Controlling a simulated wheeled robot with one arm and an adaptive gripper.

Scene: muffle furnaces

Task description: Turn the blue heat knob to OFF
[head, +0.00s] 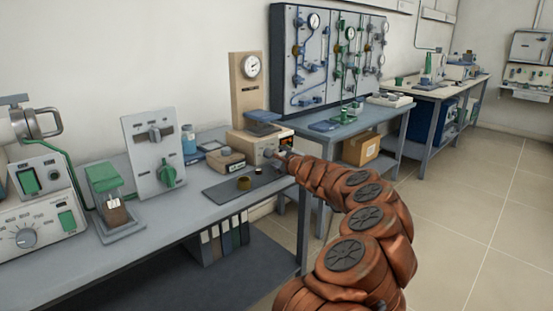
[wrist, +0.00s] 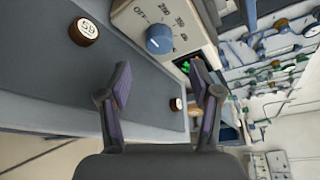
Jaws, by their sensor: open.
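The blue heat knob (wrist: 160,39) is on the light beige front panel (wrist: 128,18) of a device in the upper middle of the wrist view. Printed numbers run around it; I cannot read clearly which mark it points to. In the head view the beige device (head: 246,146) stands on the bench, its knob too small to make out well. My gripper (wrist: 163,82) is open and empty, its two fingers spread below the knob in the wrist view and apart from it. In the head view my gripper (head: 280,157) is in front of the device.
A round marked weight (wrist: 84,31) and another (wrist: 175,104) sit on the dark mat (head: 226,190). A green-knobbed panel (head: 152,155) stands to the left on the bench. A gauge board (head: 325,60) hangs behind. The floor at right is clear.

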